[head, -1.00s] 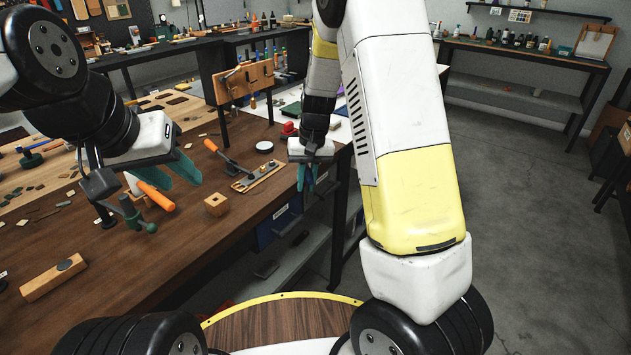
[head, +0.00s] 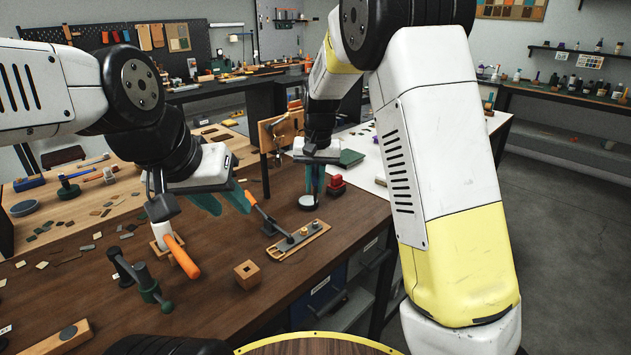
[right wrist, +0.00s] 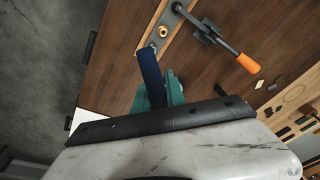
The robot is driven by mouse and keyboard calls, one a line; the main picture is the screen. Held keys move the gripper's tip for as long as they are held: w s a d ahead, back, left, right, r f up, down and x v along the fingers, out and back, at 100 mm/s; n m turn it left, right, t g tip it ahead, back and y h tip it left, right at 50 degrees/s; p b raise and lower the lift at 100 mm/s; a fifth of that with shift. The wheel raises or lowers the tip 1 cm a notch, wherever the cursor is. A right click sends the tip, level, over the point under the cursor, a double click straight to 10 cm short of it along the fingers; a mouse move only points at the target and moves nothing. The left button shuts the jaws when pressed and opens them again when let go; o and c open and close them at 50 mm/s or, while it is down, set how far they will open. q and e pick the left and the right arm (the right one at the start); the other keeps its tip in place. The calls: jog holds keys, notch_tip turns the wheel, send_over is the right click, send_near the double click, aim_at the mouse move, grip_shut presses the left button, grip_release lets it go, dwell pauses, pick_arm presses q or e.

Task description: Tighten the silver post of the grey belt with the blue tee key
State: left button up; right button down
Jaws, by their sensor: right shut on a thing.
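A grey belt strip (head: 300,238) lies on a slim wooden board on the brown bench, with small posts along it. In the right wrist view the strip (right wrist: 167,30) runs down from the top, and the silver post (right wrist: 153,46) shows at its near end. My right gripper (head: 315,184) is shut on the blue tee key (right wrist: 150,74), above the bench behind the board in the head view. The key's far end appears close to the silver post; I cannot tell whether they touch. My left gripper (head: 222,202) is open and empty above the bench, left of the board.
An orange-handled toggle clamp (right wrist: 232,53) sits beside the strip. A round tin (head: 308,202) and a red object (head: 336,187) lie behind.

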aim_at(315, 200)
jog(key=shift+f, duration=2.25)
jog(key=shift+f, duration=0.15)
jog(key=shift+f, duration=0.65)
jog(key=shift+f, duration=0.15)
